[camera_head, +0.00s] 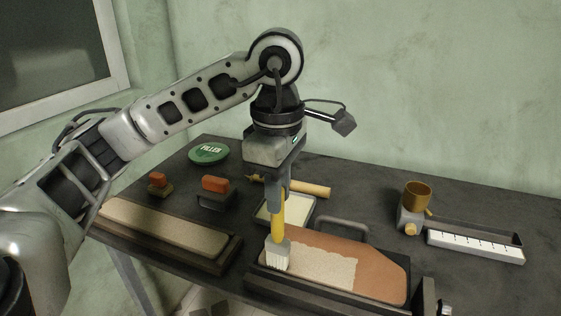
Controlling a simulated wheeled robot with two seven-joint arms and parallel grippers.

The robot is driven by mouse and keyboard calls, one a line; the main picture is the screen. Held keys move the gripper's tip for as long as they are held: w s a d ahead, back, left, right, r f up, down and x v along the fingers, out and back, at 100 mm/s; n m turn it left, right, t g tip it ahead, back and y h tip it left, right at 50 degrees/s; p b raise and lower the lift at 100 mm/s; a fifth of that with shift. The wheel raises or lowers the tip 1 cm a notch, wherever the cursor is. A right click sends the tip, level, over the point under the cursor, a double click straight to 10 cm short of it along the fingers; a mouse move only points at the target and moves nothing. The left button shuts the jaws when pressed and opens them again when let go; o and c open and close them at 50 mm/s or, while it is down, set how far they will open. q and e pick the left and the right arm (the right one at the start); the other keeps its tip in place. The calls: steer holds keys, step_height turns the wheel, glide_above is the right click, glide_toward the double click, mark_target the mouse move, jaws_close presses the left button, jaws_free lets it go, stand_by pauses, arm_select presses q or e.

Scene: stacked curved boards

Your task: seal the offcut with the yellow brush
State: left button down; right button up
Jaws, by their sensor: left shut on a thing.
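My left gripper (278,190) is shut on the yellow brush (278,222) and holds it upright with its bristles down. The pale bristles are at the left end of a board in a dark tray, which looks like the offcut (385,274). They appear to touch it. The board's left part is pale and speckled (325,268) with a ragged right edge; its right part is bare reddish brown. My right gripper does not show.
A long pale board (150,226) lies in another dark tray at the left. Two orange-handled blocks (215,184), a green filler lid (209,152), a shallow pale tray (270,209) and a wooden roller stand behind. A brass cup (417,194) and a white ruler (475,246) are at the right.

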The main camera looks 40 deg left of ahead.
arm_select(q)
steer(key=shift+w+d, duration=0.2)
steer(key=shift+d, duration=0.6)
steer(key=shift+w+d, duration=0.2)
steer(key=shift+d, duration=0.55)
steer(key=shift+w+d+f, duration=0.1)
steer(key=shift+w+d, duration=0.05)
steer(key=shift+d, duration=0.65)
steer(key=shift+w+d, duration=0.15)
steer(key=shift+d, duration=0.65)
steer(key=shift+d, duration=0.1)
steer(key=shift+w+d, duration=0.25)
steer(key=shift+d, duration=0.5)
steer(key=shift+w+d, duration=0.2)
steer(key=shift+d, duration=0.5)
